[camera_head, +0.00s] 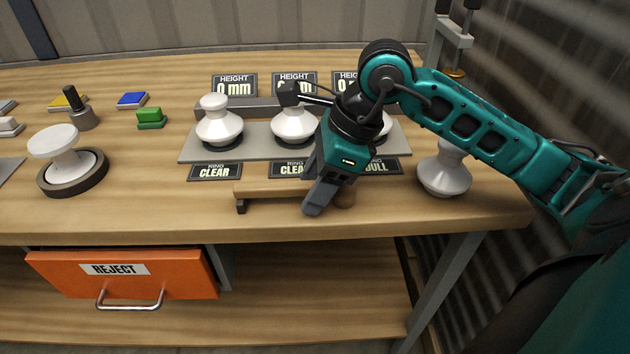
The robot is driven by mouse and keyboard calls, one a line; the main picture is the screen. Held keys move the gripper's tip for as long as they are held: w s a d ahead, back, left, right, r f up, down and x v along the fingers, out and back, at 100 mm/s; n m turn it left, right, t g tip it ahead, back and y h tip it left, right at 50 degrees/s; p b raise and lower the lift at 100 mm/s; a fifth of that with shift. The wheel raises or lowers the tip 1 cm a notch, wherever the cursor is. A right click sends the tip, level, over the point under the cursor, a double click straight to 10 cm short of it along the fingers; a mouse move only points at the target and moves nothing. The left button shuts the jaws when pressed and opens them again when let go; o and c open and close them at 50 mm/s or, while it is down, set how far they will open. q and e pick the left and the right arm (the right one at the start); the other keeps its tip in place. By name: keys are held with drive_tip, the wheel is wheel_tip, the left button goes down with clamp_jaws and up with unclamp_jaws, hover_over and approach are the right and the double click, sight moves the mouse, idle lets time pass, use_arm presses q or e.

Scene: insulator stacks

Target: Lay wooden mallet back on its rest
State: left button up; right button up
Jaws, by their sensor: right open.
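The wooden mallet (272,187) lies level along the front of the bench, its handle to the left. A dark bracket of the rest (241,205) shows under the handle's left end. A wooden part shows at the right, just past my gripper; the stretch between is hidden. My right gripper (319,200) is open and points down over the right part of the mallet. I cannot tell whether its fingers touch the wood. My left gripper is not in view.
Several white insulators (220,126) stand on a grey plate (196,150) behind the mallet, with display signs. Another insulator (444,175) stands at right, one on a round dark base (75,180) at left. An orange REJECT drawer (190,268) hangs below.

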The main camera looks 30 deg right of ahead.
use_arm(q)
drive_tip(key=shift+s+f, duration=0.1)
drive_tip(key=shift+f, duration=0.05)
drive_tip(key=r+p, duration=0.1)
drive_tip(key=p, duration=0.1)
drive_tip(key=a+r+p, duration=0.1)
drive_tip(key=p, duration=0.1)
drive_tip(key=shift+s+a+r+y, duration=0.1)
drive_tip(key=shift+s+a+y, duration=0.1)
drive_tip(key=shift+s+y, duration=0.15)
use_arm(e)
wheel_tip(320, 180, up, 20)
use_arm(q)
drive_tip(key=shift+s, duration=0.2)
use_arm(e)
drive_tip(key=shift+s, duration=0.1)
